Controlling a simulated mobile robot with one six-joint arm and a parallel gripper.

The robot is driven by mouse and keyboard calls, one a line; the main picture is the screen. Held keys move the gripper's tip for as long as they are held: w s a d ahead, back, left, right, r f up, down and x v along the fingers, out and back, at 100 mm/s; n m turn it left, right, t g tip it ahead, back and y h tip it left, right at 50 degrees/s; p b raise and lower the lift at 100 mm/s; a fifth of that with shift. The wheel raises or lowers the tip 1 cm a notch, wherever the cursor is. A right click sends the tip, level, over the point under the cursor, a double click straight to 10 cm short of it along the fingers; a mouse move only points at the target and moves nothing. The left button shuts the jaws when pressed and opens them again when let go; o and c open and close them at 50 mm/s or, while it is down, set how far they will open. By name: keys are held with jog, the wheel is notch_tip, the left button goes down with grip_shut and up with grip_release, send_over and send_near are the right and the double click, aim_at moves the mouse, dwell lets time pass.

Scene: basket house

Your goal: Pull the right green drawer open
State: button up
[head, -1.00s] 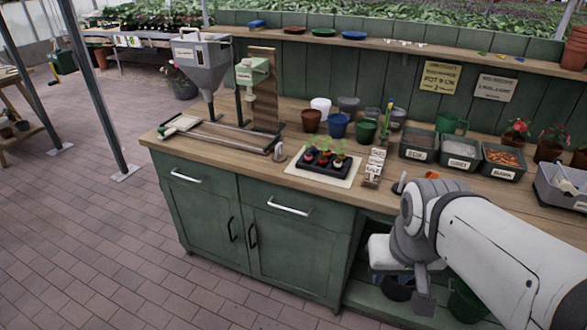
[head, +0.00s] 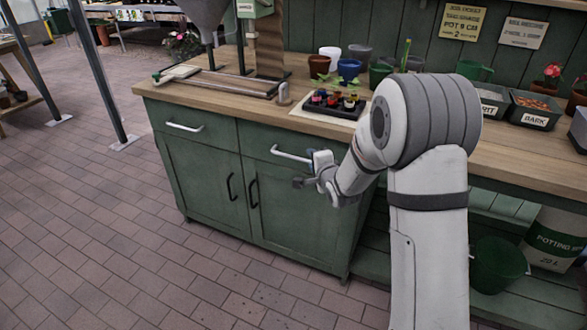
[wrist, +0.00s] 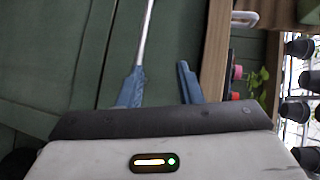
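The right green drawer (head: 258,148) is in the bench front, under the wooden top, and looks shut. Its silver bar handle (head: 291,154) also shows in the wrist view (wrist: 146,30). My gripper (head: 306,169) is at the right end of this handle. In the wrist view my gripper (wrist: 160,78) has its two blue fingers apart. The handle's near end meets or overlaps the left finger. I cannot tell whether it touches, and the gap beside it looks empty. My wrist hides part of the drawer's right side in the head view.
The left drawer (head: 175,120) beside it is shut. Cupboard doors with black handles (head: 253,192) are below. A seedling tray (head: 330,108) and pots stand on the bench top (head: 225,100) above. A green bucket (head: 498,265) stands at the right. The brick floor (head: 120,230) in front is clear.

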aim_at(295, 158)
jog(key=shift+m+t+y, duration=0.5)
jog(key=shift+m+y, duration=0.3)
jog(key=w+a+f, duration=0.1)
jog(key=w+a, duration=0.1)
jog(key=w+a+f+b, duration=0.1)
jog(key=w+a+f, duration=0.1)
jog(key=w, duration=0.1)
jog(key=w+a+f, duration=0.2)
jog(key=w, duration=0.1)
jog(key=shift+w+a+f+b, duration=0.1)
jog(key=shift+a+b, duration=0.05)
jog(key=shift+b, duration=0.25)
grip_shut()
